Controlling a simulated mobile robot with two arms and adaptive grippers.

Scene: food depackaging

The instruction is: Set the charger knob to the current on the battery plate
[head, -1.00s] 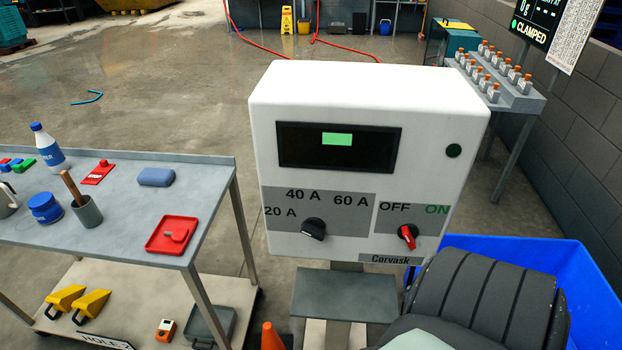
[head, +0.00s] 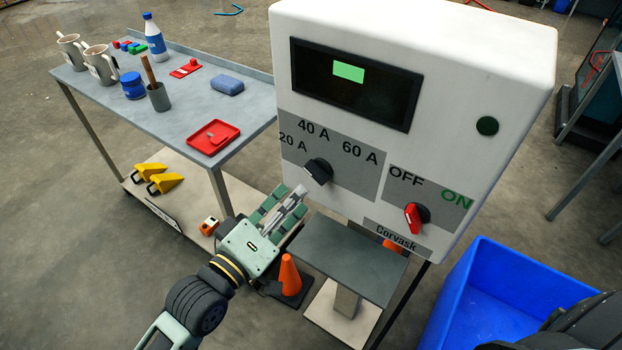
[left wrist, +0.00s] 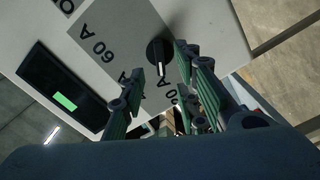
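The charger (head: 470,60) is a white box with a dark display showing a green patch. Its black current knob (head: 318,171) sits below the labels 20 A, 40 A and 60 A. In the left wrist view the knob (left wrist: 157,53) has a white mark pointing roughly towards 20 A. A red switch (head: 414,217) sits by OFF and ON. My left gripper (head: 291,200) is below and left of the knob, fingers towards the panel. In the left wrist view the fingers (left wrist: 158,68) are apart with nothing between them. I cannot make out the battery plate. My right gripper is not in view.
An orange cone (head: 289,276) is beside my left gripper. A grey shelf (head: 350,262) juts below the panel. A blue bin (head: 490,310) is at lower right.

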